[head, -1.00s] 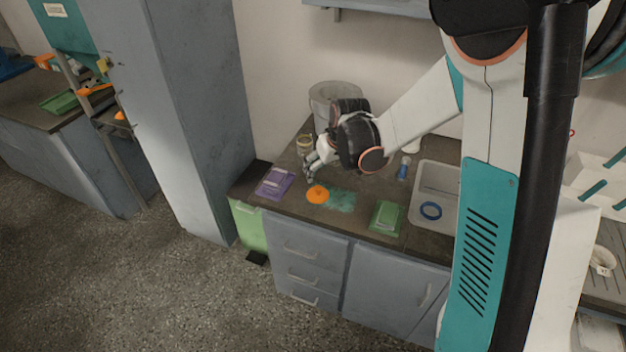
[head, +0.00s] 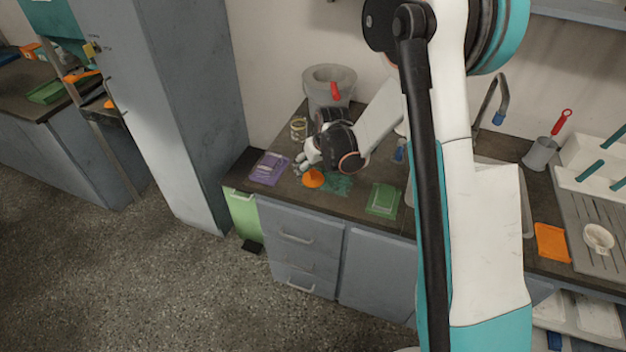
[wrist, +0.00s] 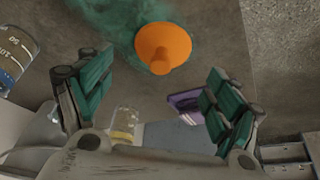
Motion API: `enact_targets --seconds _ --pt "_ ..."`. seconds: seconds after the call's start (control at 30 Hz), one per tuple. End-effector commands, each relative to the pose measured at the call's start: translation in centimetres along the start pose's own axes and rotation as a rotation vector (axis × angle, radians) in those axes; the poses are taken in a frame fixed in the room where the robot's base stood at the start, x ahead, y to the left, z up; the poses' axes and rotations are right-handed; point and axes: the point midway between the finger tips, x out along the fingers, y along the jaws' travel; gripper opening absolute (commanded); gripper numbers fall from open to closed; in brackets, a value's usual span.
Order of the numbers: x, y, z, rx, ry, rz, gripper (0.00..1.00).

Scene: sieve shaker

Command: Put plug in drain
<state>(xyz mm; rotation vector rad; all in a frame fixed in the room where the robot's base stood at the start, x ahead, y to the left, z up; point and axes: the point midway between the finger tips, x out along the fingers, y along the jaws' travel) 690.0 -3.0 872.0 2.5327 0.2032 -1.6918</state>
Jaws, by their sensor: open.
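An orange round piece with a central knob, likely the plug (head: 312,178), lies on the dark counter. It also shows at the top middle of the wrist view (wrist: 163,45). My gripper (head: 301,166) is just above and left of it in the head view. In the wrist view my gripper (wrist: 157,95) has its green-padded fingers wide apart with nothing between them, and the orange piece lies beyond the fingertips. The sink (head: 500,164) is mostly hidden behind my arm, and I cannot see its drain.
A teal stain (head: 338,184) lies beside the orange piece. A purple pack (head: 268,168) and a green pack (head: 383,199) lie along the counter. A jar (head: 298,128) and grey bin (head: 330,85) stand behind. A tap (head: 500,100) rises at the sink; an orange cloth (head: 551,242) lies right.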

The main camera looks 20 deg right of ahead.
Motion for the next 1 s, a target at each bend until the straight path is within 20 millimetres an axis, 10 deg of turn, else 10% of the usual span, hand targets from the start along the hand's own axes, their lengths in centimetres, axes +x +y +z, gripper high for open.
enact_targets --seconds 0.47,0.7,1.0 --pt "3.8 0.0 0.1 0.000 0.000 0.000 0.83" --pt "3.8 0.0 0.1 0.000 0.000 0.000 0.33" --pt "3.8 0.0 0.1 0.000 0.000 0.000 0.28"
